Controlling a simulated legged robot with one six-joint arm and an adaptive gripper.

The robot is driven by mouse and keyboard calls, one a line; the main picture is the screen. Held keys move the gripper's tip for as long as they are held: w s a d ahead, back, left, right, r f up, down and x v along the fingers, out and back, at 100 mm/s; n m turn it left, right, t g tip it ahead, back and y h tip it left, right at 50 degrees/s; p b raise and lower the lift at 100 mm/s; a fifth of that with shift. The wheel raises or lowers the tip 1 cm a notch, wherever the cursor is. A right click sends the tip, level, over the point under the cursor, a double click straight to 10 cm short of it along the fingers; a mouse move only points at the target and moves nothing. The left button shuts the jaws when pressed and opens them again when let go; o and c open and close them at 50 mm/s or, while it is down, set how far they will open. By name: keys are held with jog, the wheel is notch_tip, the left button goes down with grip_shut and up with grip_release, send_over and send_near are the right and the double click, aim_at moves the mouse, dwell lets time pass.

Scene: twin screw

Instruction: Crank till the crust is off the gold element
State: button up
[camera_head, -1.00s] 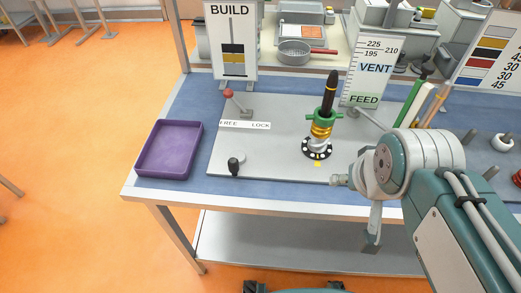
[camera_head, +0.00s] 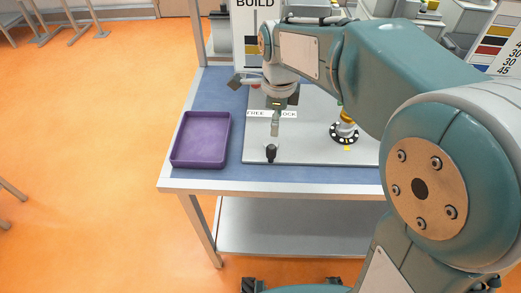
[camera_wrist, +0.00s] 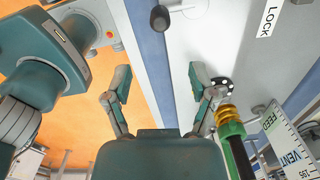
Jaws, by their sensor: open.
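The gold element (camera_head: 346,115) stands upright above a black-and-white dial (camera_head: 344,133) and is partly hidden by my arm. I cannot tell crust from bare gold. A black-knobbed crank (camera_head: 271,153) stands near the panel's front left; its knob also shows in the wrist view (camera_wrist: 160,18). My gripper (camera_head: 255,105) is open and empty, above the panel's left part, apart from the knob. Its spread fingers show in the wrist view (camera_wrist: 160,82).
A purple tray (camera_head: 201,163) lies left of the panel. The FREE/LOCK label (camera_head: 271,114) and a mostly hidden red-knobbed lever (camera_head: 256,86) are by my gripper. The VENT/FEED board (camera_wrist: 288,140) stands beyond the gold element. The table's front edge (camera_head: 270,188) is clear.

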aim_at(270, 146)
jog(key=shift+w+a+f+m, duration=0.1)
jog(key=shift+a+f+m, duration=0.15)
jog(key=shift+a, duration=0.25)
jog(key=shift+w+a+f+m, duration=0.1)
jog(key=shift+a+f+m, duration=0.1)
jog(key=shift+a, duration=0.3)
jog(key=f, duration=0.1)
jog(key=d+f, duration=0.1)
jog(key=f, duration=0.1)
jog(key=d+f, duration=0.1)
jog(key=f, duration=0.1)
jog(key=shift+d, duration=0.2)
jog(key=f, duration=0.1)
jog(key=a+f, duration=0.1)
jog(key=f, duration=0.1)
jog(key=a+f, duration=0.1)
jog(key=f, duration=0.1)
jog(key=shift+f, duration=0.2)
jog(key=shift+d, duration=0.65)
jog(key=c, duration=0.9)
jog(key=shift+a, duration=0.1)
grip_shut()
jog(key=shift+a, duration=0.3)
